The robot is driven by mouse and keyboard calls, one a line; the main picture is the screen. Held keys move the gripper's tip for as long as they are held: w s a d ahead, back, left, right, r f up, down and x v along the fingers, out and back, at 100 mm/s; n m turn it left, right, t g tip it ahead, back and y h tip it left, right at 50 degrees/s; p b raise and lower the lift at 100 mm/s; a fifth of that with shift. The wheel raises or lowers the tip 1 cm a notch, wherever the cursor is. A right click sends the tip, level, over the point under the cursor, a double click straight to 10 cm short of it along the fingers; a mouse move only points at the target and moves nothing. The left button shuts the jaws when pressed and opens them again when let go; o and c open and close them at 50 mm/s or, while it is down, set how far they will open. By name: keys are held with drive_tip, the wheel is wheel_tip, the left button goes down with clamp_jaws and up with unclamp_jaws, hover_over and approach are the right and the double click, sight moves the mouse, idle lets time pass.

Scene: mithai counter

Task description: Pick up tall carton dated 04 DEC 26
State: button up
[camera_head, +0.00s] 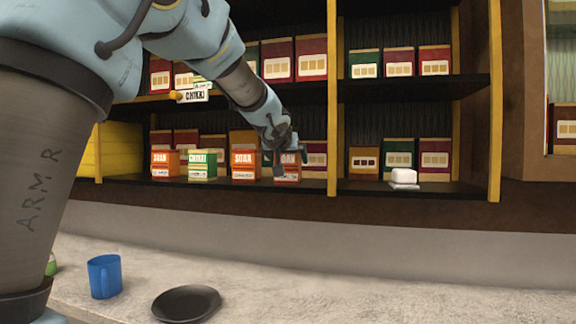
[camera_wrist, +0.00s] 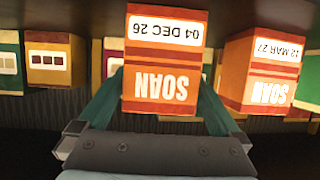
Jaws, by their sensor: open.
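The tall carton dated 04 DEC 26 (camera_wrist: 163,62) is orange and red with the word SOAN, upside down in the wrist view. In the head view this carton (camera_head: 292,168) stands on the lower shelf, partly covered by my gripper. My gripper (camera_wrist: 160,105) is open, with one teal finger on each side of the carton's lettered end in the wrist view. I cannot tell whether the fingers touch it. My gripper (camera_head: 282,158) also shows in front of the shelf in the head view.
Another SOAN carton (camera_wrist: 262,70), dated 12 MAR 27, stands close beside it. A green carton (camera_head: 202,165) and an orange carton (camera_head: 165,163) stand further left. White blocks (camera_head: 404,178) lie right of the shelf post (camera_head: 333,120). A blue mug (camera_head: 104,277) and dark plate (camera_head: 186,303) are on the counter.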

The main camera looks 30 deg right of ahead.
drive_tip(key=c, duration=1.4)
drive_tip(key=shift+o, duration=0.2)
drive_tip(key=shift+s+a+r, duration=0.1)
drive_tip(key=shift+r, duration=0.05)
